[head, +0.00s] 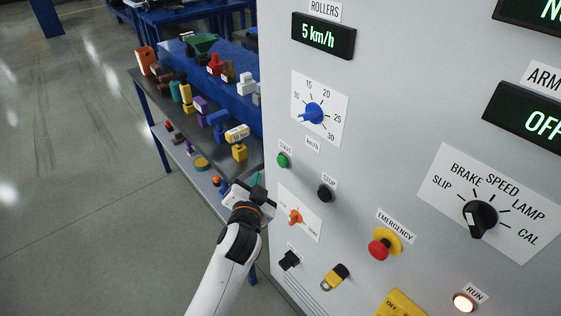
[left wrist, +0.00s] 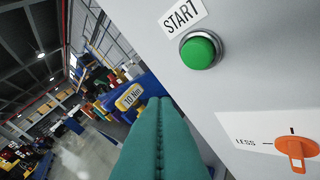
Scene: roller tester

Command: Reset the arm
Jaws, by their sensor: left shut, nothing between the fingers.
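My left arm (head: 222,268) comes in from the bottom of the head view. Its gripper (head: 257,180) is at the left edge of the grey control panel (head: 375,130), near the green START button (head: 283,160). In the left wrist view the green fingers (left wrist: 161,110) are shut together with nothing between them. They sit below and left of the START button (left wrist: 198,50) and appear apart from it. The orange lever (left wrist: 297,148) shows at the lower right. My right gripper is not in view.
The panel carries a blue dial (head: 313,113), a red emergency button (head: 379,248), a black selector (head: 480,218) and a lit RUN lamp (head: 463,302). The displays read 5 km/h (head: 322,36) and OFF (head: 540,123).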

